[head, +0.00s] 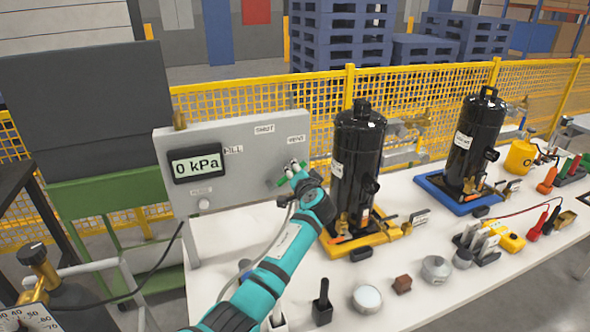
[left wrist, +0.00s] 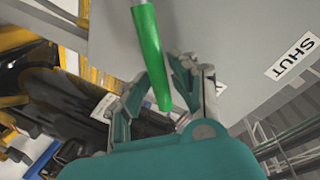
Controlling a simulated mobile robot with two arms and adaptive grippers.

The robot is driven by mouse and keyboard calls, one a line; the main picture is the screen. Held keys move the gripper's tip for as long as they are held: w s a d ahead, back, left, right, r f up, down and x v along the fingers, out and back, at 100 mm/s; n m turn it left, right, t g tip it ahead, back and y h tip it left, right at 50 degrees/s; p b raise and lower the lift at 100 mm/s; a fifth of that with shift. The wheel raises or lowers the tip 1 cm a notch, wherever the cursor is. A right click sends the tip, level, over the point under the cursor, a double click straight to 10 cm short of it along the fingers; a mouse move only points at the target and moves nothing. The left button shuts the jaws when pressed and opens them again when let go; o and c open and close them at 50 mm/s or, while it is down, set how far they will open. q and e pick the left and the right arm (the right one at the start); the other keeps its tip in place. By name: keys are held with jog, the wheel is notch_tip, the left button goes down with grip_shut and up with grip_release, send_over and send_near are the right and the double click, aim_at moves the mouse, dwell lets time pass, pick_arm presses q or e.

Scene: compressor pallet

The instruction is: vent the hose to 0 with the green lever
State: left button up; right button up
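The green lever (left wrist: 149,45) runs down between the fingers of my left gripper (left wrist: 158,75). The fingers stand either side of its free end, with a narrow gap on the right finger's side, and look open. In the head view my left gripper (head: 296,168) is at the panel's right part and hides most of the lever. My right gripper is out of view.
Two black tanks (head: 357,160) (head: 475,140) stand on the white table right of the panel, the nearer one close to my left arm. A yellow mesh fence (head: 420,85) runs behind.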

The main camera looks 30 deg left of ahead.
pick_arm(q)
jog(key=shift+o, duration=1)
jog(key=shift+r, duration=0.2)
jog(key=shift+a, duration=0.15)
jog(key=shift+a, duration=0.1)
jog(key=v, duration=1.2)
